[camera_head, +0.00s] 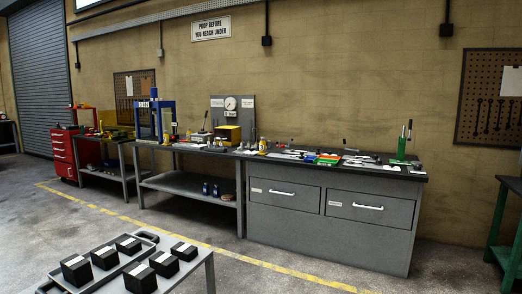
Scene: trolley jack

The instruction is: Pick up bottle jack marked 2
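Two small dark-blue upright objects that look like bottle jacks stand side by side on the lower shelf of the middle grey bench: a left one (205,188) and a right one (216,190). They are far from me and small. I cannot read any mark on them, so I cannot tell which is marked 2. Neither of my grippers is in view.
A drawer bench (330,228) stands right of the shelf. A green stand (505,240) is at far right. Open floor lies between.

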